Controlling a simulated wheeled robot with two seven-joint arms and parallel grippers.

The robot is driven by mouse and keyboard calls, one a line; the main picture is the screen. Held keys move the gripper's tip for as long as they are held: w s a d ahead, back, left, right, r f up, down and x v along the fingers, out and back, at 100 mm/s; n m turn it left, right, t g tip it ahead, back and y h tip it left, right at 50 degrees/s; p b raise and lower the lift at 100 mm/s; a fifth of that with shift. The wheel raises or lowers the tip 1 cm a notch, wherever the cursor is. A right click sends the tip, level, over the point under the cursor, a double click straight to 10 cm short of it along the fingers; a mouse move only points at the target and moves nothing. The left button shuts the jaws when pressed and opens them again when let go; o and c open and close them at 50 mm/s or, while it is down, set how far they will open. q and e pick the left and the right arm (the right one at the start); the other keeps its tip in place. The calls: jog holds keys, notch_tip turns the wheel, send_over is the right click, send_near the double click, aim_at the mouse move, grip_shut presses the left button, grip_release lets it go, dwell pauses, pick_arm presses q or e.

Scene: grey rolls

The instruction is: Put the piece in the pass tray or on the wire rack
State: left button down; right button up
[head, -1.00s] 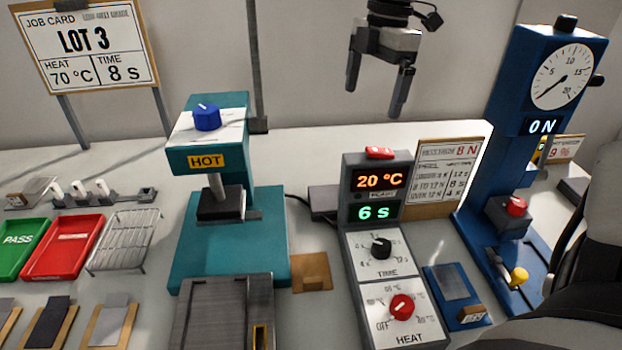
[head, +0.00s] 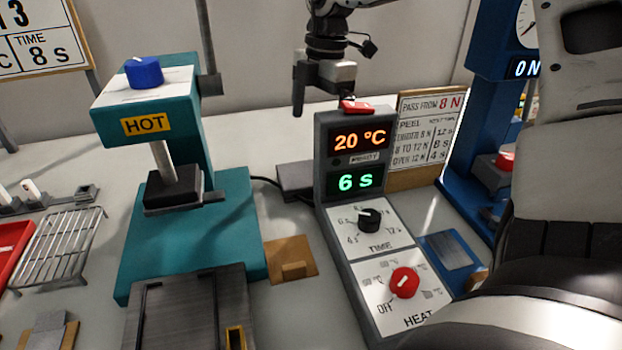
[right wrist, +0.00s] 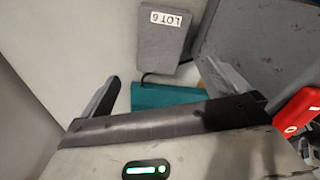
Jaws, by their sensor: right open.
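The wire rack (head: 58,245) stands at the left, beside a red tray (head: 10,245) cut by the frame edge. The green pass tray is out of view now. A grey piece (head: 50,325) on a tan board shows at the lower left; I cannot tell whether it is the task's piece. My right gripper (head: 318,105) is open and empty, pointing down by the red switch (head: 355,106) on top of the control box. In the right wrist view its two fingers (right wrist: 165,90) are apart, with the red switch at the right edge. My left gripper is not in view.
The teal press (head: 190,245) with a HOT label stands left of the control box (head: 325,150), which reads 20 °C and 6 s. A grey block (right wrist: 170,35) is labelled LOT 6. The blue tester (head: 470,160) is partly hidden by my arm.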

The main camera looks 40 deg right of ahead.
send_over(311, 171)
jog(key=f, duration=0.3)
jog(key=d+f, duration=0.1)
jog(key=f, duration=0.1)
jog(key=shift+f, duration=0.2)
jog(key=f, duration=0.3)
jog(key=a+f, duration=0.1)
jog(key=f, duration=0.1)
jog(key=shift+s+f, duration=0.1)
jog(key=shift+f+b, duration=0.3)
jog(key=shift+b, duration=0.2)
dwell(0.4)
jog(key=c, duration=0.8)
